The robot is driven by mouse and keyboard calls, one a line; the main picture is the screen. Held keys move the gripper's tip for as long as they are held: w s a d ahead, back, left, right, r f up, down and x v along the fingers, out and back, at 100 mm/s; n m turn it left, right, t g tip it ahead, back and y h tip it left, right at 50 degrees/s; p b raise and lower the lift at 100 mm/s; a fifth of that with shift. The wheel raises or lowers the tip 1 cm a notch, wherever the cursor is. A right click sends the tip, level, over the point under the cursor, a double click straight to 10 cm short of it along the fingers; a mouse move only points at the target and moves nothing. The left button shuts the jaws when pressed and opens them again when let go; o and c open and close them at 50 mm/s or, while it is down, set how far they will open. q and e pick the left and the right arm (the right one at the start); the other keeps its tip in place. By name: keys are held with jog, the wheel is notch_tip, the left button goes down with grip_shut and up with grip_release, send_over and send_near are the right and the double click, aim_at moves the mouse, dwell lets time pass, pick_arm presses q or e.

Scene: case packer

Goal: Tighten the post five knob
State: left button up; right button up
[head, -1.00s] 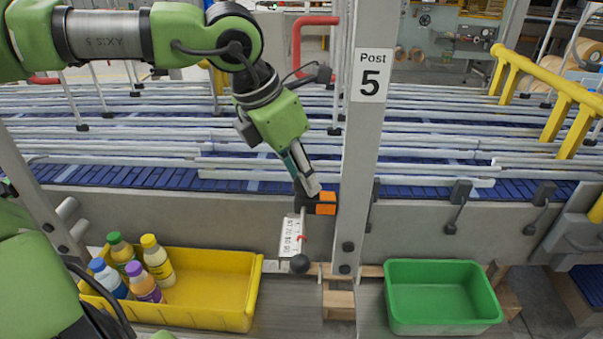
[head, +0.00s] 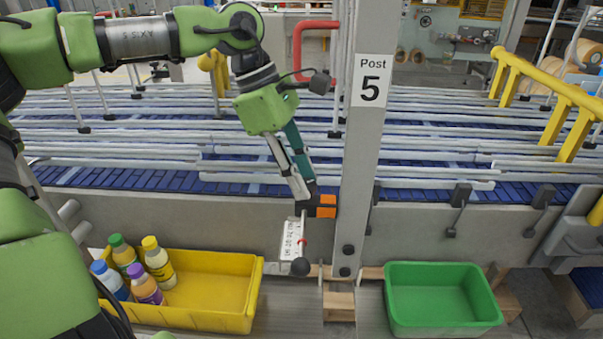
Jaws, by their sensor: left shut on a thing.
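The grey post (head: 361,190) carries a white "Post 5" sign (head: 371,81). An orange block (head: 326,206) sits on its left side, with the dark knob beside it. My left gripper (head: 307,198) comes down from the upper left and is shut on this knob. The fingers hide most of the knob. Below hangs a white scale plate (head: 291,239) with a red mark, and a black ball (head: 300,267) at its lower end. My right gripper is not in view.
A yellow bin (head: 238,318) with several bottles (head: 158,260) stands at the lower left. A green bin (head: 440,325) stands right of the post and looks empty. The conveyor with long rails (head: 430,157) runs behind.

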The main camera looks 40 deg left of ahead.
pick_arm(q)
jog(key=m+g, duration=0.1)
jog(key=m, duration=0.2)
jog(key=m+g, duration=0.1)
jog(key=m, duration=0.2)
jog(key=shift+w, duration=0.2)
jog(key=shift+m, duration=0.3)
jog(key=o, duration=1.1)
jog(key=shift+g, duration=0.3)
jog(key=v, duration=1.2)
